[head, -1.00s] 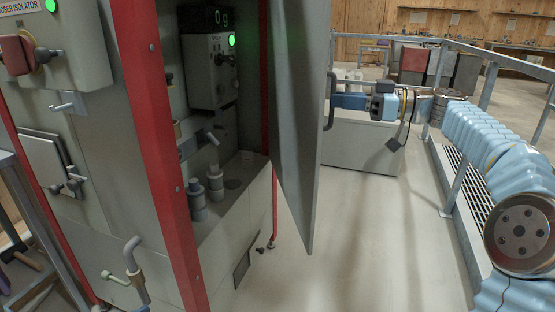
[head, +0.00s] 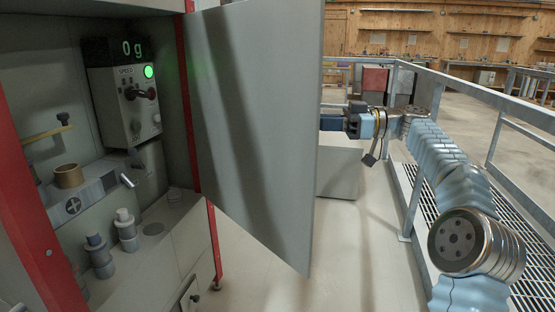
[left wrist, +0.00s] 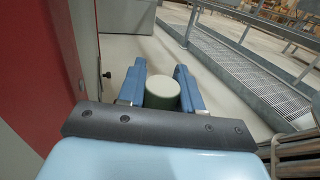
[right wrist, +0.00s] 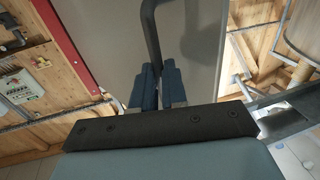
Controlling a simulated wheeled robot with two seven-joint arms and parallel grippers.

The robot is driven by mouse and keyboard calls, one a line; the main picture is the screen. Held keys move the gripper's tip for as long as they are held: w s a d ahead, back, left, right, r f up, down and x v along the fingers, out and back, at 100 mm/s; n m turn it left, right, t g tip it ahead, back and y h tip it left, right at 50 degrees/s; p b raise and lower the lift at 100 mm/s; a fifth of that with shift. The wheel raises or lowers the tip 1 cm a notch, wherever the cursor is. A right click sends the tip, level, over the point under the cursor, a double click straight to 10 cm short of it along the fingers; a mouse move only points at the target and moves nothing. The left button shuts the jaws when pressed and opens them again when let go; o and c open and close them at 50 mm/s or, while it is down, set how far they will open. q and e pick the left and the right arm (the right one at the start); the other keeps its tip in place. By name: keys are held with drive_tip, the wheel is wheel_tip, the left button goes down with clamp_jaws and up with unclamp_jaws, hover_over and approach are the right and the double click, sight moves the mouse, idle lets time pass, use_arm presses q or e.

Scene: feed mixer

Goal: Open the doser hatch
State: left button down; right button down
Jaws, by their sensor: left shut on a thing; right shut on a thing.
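The grey hatch door (head: 260,130) stands swung open in the head view, its broad face towards me and the cabinet interior open at left. My right arm reaches behind the door's right edge, and its fingertips are hidden there. In the right wrist view my right gripper (right wrist: 159,76) is shut on the dark bar handle (right wrist: 150,30) of the grey door, which also shows there (right wrist: 190,45).
Inside the cabinet are a control box (head: 125,105) with a green light and a display (head: 115,48) reading 0 g, plus several grey fittings. A red post (head: 40,190) stands at left. A metal railing (head: 460,90) runs at right.

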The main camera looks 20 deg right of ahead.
drive_tip(key=shift+w+a, duration=0.15)
drive_tip(key=shift+w, duration=0.05)
